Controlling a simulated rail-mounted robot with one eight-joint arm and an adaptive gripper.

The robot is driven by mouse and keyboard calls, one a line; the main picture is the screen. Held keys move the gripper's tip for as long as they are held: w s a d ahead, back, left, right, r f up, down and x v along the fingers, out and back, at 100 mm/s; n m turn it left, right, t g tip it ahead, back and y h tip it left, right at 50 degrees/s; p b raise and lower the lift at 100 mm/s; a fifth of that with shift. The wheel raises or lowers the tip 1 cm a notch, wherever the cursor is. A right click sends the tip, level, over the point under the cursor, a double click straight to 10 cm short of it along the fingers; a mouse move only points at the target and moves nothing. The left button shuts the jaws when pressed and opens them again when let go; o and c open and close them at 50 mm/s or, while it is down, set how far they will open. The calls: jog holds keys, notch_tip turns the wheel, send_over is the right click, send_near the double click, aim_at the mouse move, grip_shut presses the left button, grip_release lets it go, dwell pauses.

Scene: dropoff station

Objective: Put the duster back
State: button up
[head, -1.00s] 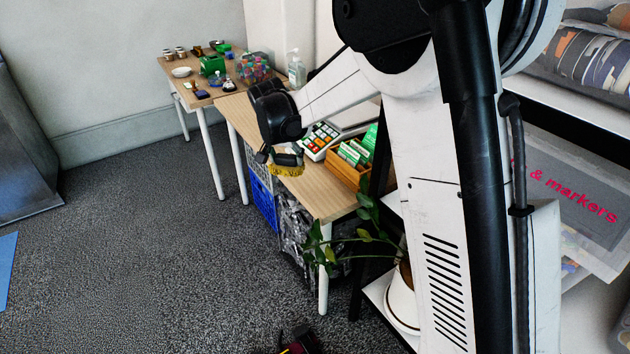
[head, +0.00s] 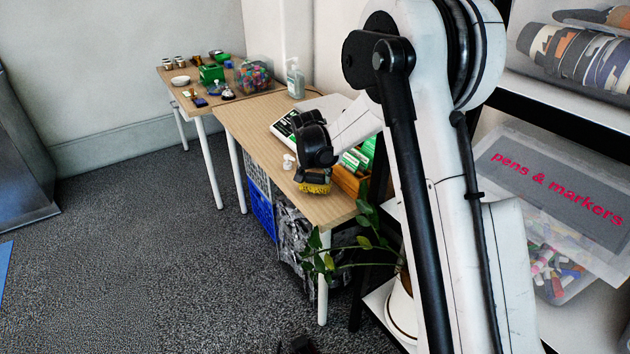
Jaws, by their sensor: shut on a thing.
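The duster is a small block with a yellow bristly underside (head: 314,188). It is in my gripper (head: 314,175), which is shut on it, over the near end of the wooden table (head: 335,207). The yellow face points down. I cannot tell whether it touches the tabletop or hangs just above it. My wrist hides the upper part of the duster and most of the fingers.
A wooden box with green-and-white packets (head: 350,180) stands right of my gripper. Small white items (head: 289,162) lie to its left. Behind are a device (head: 285,125), a sanitizer bottle (head: 295,80) and a bin of colored items (head: 253,75). A plant (head: 365,215) stands at the table's near end.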

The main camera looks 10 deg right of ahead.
jog(key=shift+f, duration=0.6)
jog(key=shift+f, duration=0.1)
jog(key=o, duration=1)
